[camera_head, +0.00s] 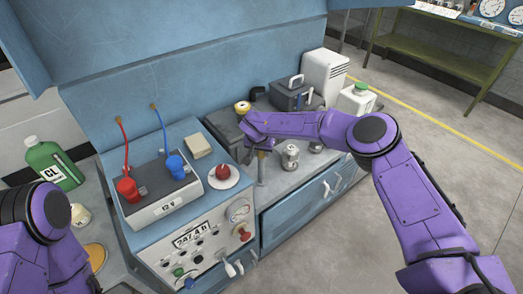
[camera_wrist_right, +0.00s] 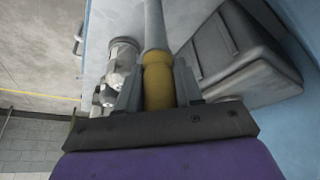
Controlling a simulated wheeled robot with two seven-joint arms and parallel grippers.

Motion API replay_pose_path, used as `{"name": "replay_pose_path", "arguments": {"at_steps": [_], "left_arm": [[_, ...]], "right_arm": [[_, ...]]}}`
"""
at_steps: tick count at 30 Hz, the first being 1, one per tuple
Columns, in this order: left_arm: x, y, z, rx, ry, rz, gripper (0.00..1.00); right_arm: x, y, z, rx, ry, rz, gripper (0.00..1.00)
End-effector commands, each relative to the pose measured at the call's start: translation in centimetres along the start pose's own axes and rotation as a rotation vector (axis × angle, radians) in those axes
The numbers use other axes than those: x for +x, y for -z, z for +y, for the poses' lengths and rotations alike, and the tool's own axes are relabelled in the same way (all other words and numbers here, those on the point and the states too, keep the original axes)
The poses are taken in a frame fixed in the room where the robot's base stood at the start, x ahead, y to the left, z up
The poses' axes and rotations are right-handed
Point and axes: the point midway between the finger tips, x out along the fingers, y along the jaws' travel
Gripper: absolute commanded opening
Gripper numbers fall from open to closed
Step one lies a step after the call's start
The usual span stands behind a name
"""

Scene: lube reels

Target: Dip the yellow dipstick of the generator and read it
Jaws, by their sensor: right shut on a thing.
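My right gripper (camera_head: 259,150) is over the bench beside the dark grey housing (camera_head: 226,124). In the right wrist view its fingers (camera_wrist_right: 158,88) are shut on the yellow dipstick (camera_wrist_right: 158,80), around its yellow-brown grip. A grey round tube or rod (camera_wrist_right: 154,25) runs on from the grip, away from the camera. In the head view a grey upright tube (camera_head: 262,170) stands below the gripper, and the hand hides the dipstick. I cannot tell how far the dipstick is in the tube. My left arm is at the lower left, its gripper out of view.
Metal fittings (camera_head: 290,156) stand right of my gripper. A green bottle (camera_head: 52,164) is at left. Floor at right is clear.

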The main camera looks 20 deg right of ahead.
Motion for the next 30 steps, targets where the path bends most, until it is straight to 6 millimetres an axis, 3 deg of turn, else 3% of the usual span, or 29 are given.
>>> {"name": "replay_pose_path", "arguments": {"at_steps": [16,30], "left_arm": [[-0.1,0.0,0.0,0.000,0.000,0.000,0.00],[-4.9,2.0,-0.4,0.000,0.000,0.000,0.00]], "right_arm": [[-0.1,0.1,0.0,0.000,0.000,0.000,0.05],[-6.4,2.7,0.0,0.001,0.000,0.001,0.05]]}}
